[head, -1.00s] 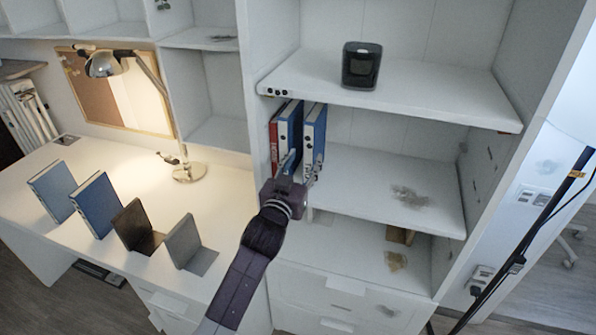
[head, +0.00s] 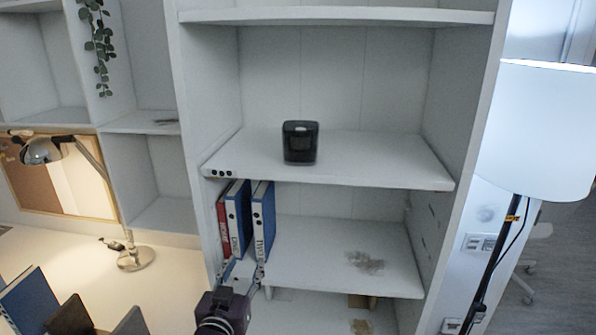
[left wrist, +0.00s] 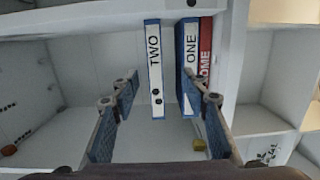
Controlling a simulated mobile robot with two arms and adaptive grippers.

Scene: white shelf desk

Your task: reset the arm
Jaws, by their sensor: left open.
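My left gripper (head: 242,277) is at the bottom of the head view, in front of the shelf that holds the binders. In the left wrist view its two fingers (left wrist: 165,103) are spread wide with nothing between them touching. A blue binder marked TWO (left wrist: 154,68) stands upright on the shelf, beside a blue binder marked ONE (left wrist: 188,62) and a red binder (left wrist: 206,50). In the head view the blue binders (head: 263,215) and the red one (head: 223,226) stand at the shelf's left end. My right gripper is not in view.
A black device (head: 300,143) stands on the shelf above. A desk lamp (head: 44,150) and a blue book (head: 28,302) are on the desk at left. A floor lamp (head: 538,130) stands at right. The binder shelf (head: 320,255) is free to the right of the binders.

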